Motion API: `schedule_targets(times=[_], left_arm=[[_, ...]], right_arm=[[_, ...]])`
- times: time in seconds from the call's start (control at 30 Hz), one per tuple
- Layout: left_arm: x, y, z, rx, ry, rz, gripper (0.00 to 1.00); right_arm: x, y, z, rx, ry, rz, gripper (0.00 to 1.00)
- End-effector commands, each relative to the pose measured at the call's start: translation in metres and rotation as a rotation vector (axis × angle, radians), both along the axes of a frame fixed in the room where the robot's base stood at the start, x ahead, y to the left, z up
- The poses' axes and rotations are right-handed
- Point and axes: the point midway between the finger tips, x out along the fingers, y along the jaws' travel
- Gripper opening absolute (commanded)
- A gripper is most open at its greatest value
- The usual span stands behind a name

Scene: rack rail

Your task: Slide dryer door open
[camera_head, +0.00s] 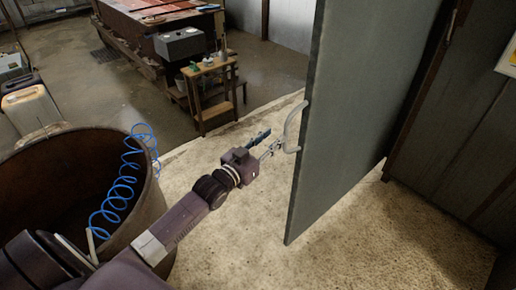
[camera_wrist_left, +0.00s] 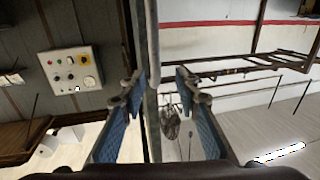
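The dryer door (camera_head: 345,110) is a tall grey panel standing edge-on in the right half of the head view. A pale curved handle (camera_head: 293,128) sits on its left edge. My left gripper (camera_head: 268,146) is just left of the handle, with its fingers pointing at it. In the left wrist view the two blue-padded fingers of the gripper (camera_wrist_left: 159,82) are spread apart. The handle (camera_wrist_left: 153,45) shows as a narrow upright bar between and beyond the fingertips. I cannot tell whether a finger touches it. My right gripper is not in view.
A rusty round drum (camera_head: 75,180) with a blue coiled hose (camera_head: 118,195) stands at left, close to my left arm. A small wooden stand (camera_head: 210,92) is farther back. A control box (camera_wrist_left: 70,72) is on the wall. The pale floor around the door is clear.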

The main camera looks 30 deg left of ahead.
Motion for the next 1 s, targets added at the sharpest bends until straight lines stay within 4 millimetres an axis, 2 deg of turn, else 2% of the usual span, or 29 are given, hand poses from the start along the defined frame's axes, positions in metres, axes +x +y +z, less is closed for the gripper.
schedule_targets(times=[0.03, 0.2, 0.4, 0.6, 1.0], left_arm=[[-0.011, 0.002, -0.001, 0.000, 0.002, 0.000, 0.29], [-0.039, 0.007, -0.001, 0.000, 0.001, 0.001, 0.29], [-0.063, 0.011, 0.001, 0.001, -0.003, 0.002, 0.29], [-0.071, 0.013, 0.002, 0.001, -0.005, 0.002, 0.29], [-0.072, 0.013, 0.002, 0.000, -0.005, 0.002, 0.29]], right_arm=[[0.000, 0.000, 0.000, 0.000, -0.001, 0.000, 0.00], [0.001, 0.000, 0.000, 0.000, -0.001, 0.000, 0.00], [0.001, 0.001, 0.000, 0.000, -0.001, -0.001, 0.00], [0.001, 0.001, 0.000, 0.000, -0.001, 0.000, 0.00], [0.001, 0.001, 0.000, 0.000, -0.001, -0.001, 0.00]])
